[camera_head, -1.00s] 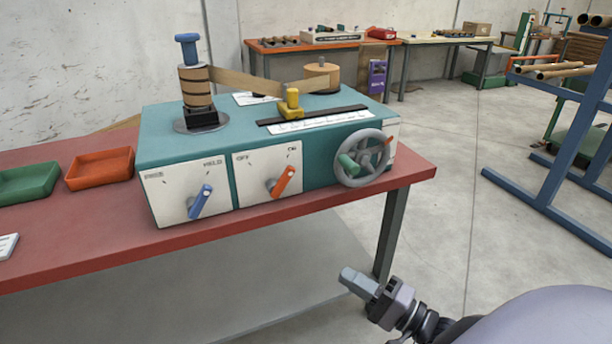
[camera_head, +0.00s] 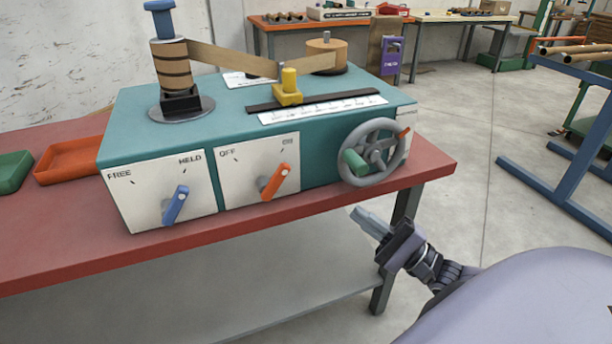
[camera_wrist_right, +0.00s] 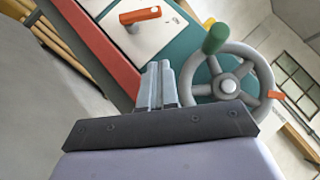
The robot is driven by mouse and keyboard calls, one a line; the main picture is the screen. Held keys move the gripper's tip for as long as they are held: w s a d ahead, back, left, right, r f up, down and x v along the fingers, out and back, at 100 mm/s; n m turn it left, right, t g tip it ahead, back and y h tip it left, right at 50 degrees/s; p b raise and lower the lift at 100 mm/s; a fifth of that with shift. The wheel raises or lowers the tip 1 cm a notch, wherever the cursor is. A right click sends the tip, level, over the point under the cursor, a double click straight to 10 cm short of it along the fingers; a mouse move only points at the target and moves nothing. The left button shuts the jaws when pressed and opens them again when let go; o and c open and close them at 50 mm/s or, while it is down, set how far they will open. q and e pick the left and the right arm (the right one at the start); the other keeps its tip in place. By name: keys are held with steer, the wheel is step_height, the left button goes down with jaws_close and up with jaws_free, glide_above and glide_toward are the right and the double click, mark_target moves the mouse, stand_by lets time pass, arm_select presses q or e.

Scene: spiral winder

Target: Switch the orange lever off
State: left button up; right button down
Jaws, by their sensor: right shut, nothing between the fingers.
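The orange lever (camera_head: 274,181) is on a white plate (camera_head: 243,192) on the front of the teal winder. The plate is marked OFF at upper left and ON at upper right. The lever's handle tilts up to the right, toward ON. It also shows in the right wrist view (camera_wrist_right: 141,15), ahead of and left of the fingers. My right gripper (camera_head: 366,221) is shut and empty, below and right of the lever, beyond the table's front edge and apart from the winder. Its fingers (camera_wrist_right: 161,84) are together in the right wrist view. My left gripper is not in view.
A grey handwheel (camera_head: 370,153) with a green knob juts out right of the lever, close to my right gripper. A blue lever (camera_head: 176,204) on a FREE/HELD plate stands to the left. The red table's edge (camera_head: 270,228) runs below the winder.

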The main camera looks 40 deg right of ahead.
mark_target(291, 168)
steer(key=shift+w+d, duration=0.1)
steer(key=shift+r, duration=0.1)
stand_by(0.3)
arm_select(q)
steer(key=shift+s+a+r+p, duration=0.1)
steer(key=shift+p, duration=0.35)
arm_select(e)
steer(key=s+a+r+x, duration=0.1)
steer(key=a+x, duration=0.1)
steer(key=x, duration=1)
steer(key=shift+a+r, duration=0.25)
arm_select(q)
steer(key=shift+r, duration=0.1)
arm_select(e)
steer(key=shift+r, duration=0.1)
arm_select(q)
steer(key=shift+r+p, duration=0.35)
arm_select(e)
steer(key=shift+a+r, duration=0.1)
steer(key=shift+r, duration=0.05)
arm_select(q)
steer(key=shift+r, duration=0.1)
arm_select(e)
steer(key=shift+r, duration=0.1)
